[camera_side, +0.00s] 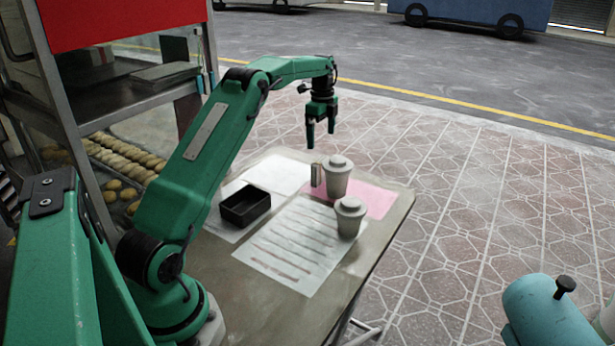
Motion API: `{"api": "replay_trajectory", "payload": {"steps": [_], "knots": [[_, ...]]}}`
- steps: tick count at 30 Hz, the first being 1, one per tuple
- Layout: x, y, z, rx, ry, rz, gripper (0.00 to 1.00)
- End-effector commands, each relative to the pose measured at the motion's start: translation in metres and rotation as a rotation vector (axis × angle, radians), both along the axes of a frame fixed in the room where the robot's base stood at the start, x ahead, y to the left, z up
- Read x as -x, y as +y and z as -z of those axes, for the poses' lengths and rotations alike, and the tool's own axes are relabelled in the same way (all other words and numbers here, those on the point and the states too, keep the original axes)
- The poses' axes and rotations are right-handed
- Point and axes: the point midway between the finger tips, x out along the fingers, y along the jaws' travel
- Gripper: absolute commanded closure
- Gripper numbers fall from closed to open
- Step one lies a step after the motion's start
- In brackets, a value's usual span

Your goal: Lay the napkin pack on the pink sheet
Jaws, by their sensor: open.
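The pink sheet (378,204) lies on the far right part of the table, partly hidden by two lidded cups. A small upright block (316,175), pale with a darker side, stands at the sheet's left end, close beside the far cup; it may be the napkin pack, but it is too small to be sure. I cannot tell whether its base is on the pink sheet or just off it. My gripper (321,138) points down, open and empty, above the far side of the table, above the small block and apart from it.
The far grey cup (337,178) and near grey cup (350,219) stand upright. A black open tray (245,205) sits on a white sheet left of a striped paper (285,255). Another white sheet (275,174) lies bare at the back. The table's right edge is close to the cups.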

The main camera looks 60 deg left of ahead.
Motion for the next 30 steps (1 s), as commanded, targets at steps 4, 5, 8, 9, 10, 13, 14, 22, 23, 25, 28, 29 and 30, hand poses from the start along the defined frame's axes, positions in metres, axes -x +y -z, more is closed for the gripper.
{"api": "replay_trajectory", "payload": {"steps": [4,5,8,9,10,13,14,22,23,25,28,29,30], "knots": [[0.0,0.0,-0.006,0.0,0.0,0.0,0.03],[0.0,0.0,-0.006,0.0,0.0,0.0,0.03],[0.0,0.0,-0.006,0.0,0.0,0.0,0.03],[0.0,0.0,-0.006,0.0,0.0,0.0,0.03],[0.0,0.0,-0.006,0.0,0.0,0.0,0.03],[0.0,0.0,-0.006,0.0,0.0,0.0,0.03],[0.0,0.0,-0.006,0.0,0.0,0.0,0.03],[0.0,-0.001,-0.007,0.0,-0.001,-0.002,0.03],[0.0,-0.002,-0.008,-0.001,-0.002,-0.004,0.03],[0.0,-0.005,-0.012,-0.003,-0.005,-0.011,0.03],[0.0,-0.013,-0.021,-0.008,-0.014,-0.031,0.03],[0.001,-0.017,-0.025,-0.01,-0.017,-0.039,0.03],[0.001,-0.023,-0.031,-0.013,-0.024,-0.052,0.03]]}}
